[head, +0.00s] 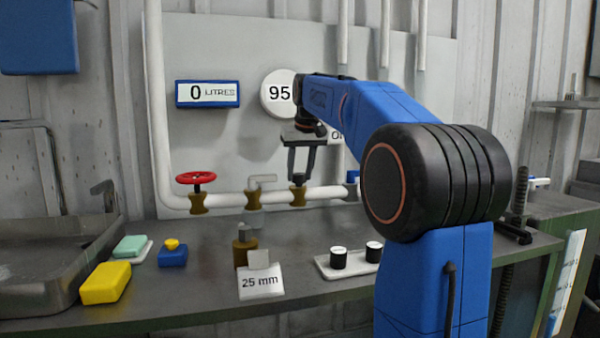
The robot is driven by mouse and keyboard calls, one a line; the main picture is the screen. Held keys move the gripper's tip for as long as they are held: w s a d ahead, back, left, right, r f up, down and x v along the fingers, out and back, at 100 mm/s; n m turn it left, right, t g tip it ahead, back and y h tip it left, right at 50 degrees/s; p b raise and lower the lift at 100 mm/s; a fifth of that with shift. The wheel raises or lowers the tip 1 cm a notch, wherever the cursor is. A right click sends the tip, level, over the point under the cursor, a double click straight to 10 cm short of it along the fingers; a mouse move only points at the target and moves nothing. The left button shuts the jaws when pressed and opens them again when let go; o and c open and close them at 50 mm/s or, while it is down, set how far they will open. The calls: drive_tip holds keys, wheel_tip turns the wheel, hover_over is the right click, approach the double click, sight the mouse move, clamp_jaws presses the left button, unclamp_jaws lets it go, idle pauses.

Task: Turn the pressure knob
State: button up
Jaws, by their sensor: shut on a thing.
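My gripper (298,184) points down from the end of my blue arm. Its two dark fingers straddle the top of a brass fitting (298,198) on the white pipe. They are shut on the pressure knob at the top of this fitting, which is mostly hidden between the fingertips. A round white dial (279,93) on the panel behind reads 95, and my arm covers its right side.
A red handwheel (196,178) and a grey tap (261,182) stand left on the same pipe (228,199). A display (208,94) reads 0 litres. A brass piece (243,250), a 25 mm card (261,282), black-sided pots (338,258) and a yellow sponge (106,283) occupy the bench.

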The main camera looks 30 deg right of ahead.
drive_tip(key=o, duration=1)
drive_tip(key=shift+r, duration=0.1)
drive_tip(key=v, duration=1.7)
drive_tip(key=shift+s, duration=0.2)
